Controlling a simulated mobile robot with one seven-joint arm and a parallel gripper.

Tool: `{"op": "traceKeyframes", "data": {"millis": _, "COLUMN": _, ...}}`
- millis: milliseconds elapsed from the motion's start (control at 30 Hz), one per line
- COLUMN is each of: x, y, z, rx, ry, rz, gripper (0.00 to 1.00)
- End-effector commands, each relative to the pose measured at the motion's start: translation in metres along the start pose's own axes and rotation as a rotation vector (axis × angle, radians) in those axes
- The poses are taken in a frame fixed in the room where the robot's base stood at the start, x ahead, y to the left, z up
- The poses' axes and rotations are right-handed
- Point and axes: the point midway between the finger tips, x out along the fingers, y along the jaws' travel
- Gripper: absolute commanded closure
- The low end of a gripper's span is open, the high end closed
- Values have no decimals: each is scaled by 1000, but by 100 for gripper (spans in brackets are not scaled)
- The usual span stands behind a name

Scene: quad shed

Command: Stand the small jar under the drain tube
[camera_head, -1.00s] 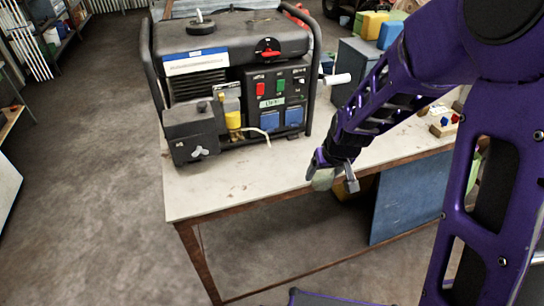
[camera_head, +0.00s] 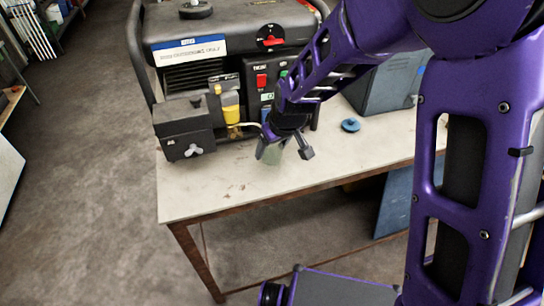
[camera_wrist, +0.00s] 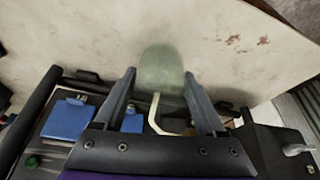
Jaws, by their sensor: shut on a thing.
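The small jar (camera_head: 274,154) is pale green and see-through. My gripper (camera_head: 285,150) is shut on it over the front part of the bench top, right of the drain tube. In the wrist view, the jar (camera_wrist: 162,68) shows between the two fingers of my gripper (camera_wrist: 160,78). The drain tube (camera_head: 240,125) is a thin cream hose at the generator's lower front. In the wrist view, the bent tube (camera_wrist: 154,112) shows close to the jar, between the fingers. I cannot tell whether the jar touches the bench.
The generator (camera_head: 225,38) stands at the back left of the bench (camera_head: 215,185). A yellow-bodied filter cup (camera_head: 231,108) is near the tube. A blue round cap (camera_head: 350,125) lies to the right, before a grey box (camera_head: 385,82). The bench's front left is clear.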

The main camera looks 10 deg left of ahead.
Motion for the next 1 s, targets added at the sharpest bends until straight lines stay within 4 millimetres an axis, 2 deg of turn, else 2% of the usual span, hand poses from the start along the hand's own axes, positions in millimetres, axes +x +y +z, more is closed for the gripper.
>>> {"op": "traceKeyframes", "data": {"millis": 100, "x": 18, "y": 0, "z": 8, "rx": 1, "ry": -4, "rz": -2, "gripper": 87}}
{"op": "traceKeyframes", "data": {"millis": 200, "x": 28, "y": 0, "z": 12, "rx": 0, "ry": -2, "rz": -1, "gripper": 87}}
{"op": "traceKeyframes", "data": {"millis": 567, "x": 32, "y": 0, "z": 14, "rx": 0, "ry": -1, "rz": 0, "gripper": 87}}
{"op": "traceKeyframes", "data": {"millis": 600, "x": 31, "y": 0, "z": 13, "rx": 0, "ry": -1, "rz": 0, "gripper": 22}}
{"op": "traceKeyframes", "data": {"millis": 733, "x": 30, "y": 0, "z": 13, "rx": 0, "ry": -1, "rz": 0, "gripper": 0}}
{"op": "traceKeyframes", "data": {"millis": 1000, "x": 29, "y": 0, "z": 12, "rx": 0, "ry": -1, "rz": 0, "gripper": 0}}
